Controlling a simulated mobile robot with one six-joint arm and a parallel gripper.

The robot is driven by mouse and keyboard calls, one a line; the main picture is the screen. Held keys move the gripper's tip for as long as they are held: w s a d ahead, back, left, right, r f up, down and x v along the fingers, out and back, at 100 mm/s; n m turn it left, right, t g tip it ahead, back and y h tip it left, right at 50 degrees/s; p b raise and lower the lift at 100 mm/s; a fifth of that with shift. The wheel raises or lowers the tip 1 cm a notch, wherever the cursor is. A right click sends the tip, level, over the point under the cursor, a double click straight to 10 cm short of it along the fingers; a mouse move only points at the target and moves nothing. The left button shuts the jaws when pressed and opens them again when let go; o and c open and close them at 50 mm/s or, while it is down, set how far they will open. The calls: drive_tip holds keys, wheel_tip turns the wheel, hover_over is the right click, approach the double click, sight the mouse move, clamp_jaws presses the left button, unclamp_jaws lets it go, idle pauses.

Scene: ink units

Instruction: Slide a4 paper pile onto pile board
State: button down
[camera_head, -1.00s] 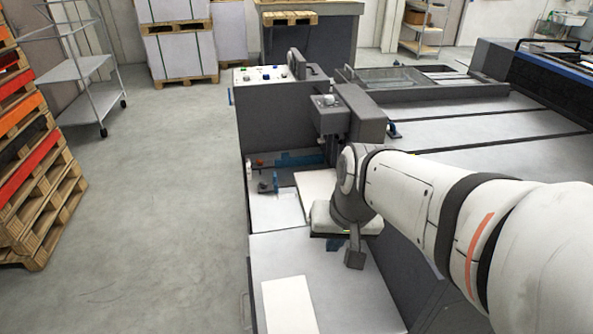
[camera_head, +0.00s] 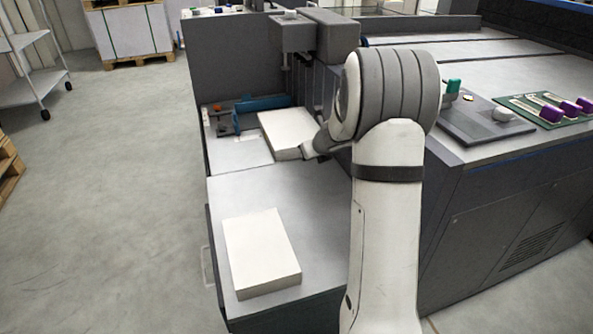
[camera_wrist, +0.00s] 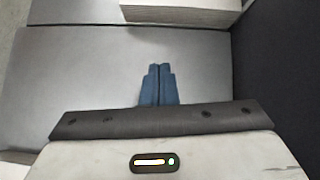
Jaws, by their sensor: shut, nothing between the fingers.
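One white a4 paper pile (camera_head: 262,250) lies flat on the grey front table (camera_head: 325,225). A second white paper pile (camera_head: 288,130) lies further back, on the light grey plate that looks like the pile board (camera_head: 242,152). In the wrist view the lower edge of a pile (camera_wrist: 180,14) shows at the top, ahead of my fingers. My gripper (camera_wrist: 158,70) has two blue fingers, shut together and empty, over bare grey surface and apart from that pile. In the head view my arm hides the fingers.
A dark machine wall (camera_head: 240,65) stands behind the plate. Blue and red fittings (camera_head: 255,104) stand at its back. The dark machine body (camera_head: 480,200) bounds the right side. Open floor (camera_head: 110,200) lies to the left.

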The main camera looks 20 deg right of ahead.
drive_tip(key=shift+w+d+f+m, duration=0.25)
drive_tip(key=shift+d+f+m, duration=0.1)
drive_tip(key=shift+f, duration=0.25)
drive_tip(key=shift+w+d+f+m, duration=0.2)
drive_tip(key=shift+d+f+m, duration=0.15)
drive_tip(key=shift+f, duration=0.25)
drive_tip(key=b+x, duration=0.3)
drive_tip(key=x, duration=0.6)
drive_tip(key=shift+w+f, duration=0.1)
drive_tip(key=shift+f, duration=0.05)
drive_tip(key=w+p, duration=0.2)
drive_tip(key=w, duration=0.1)
drive_tip(key=shift+w, duration=0.6)
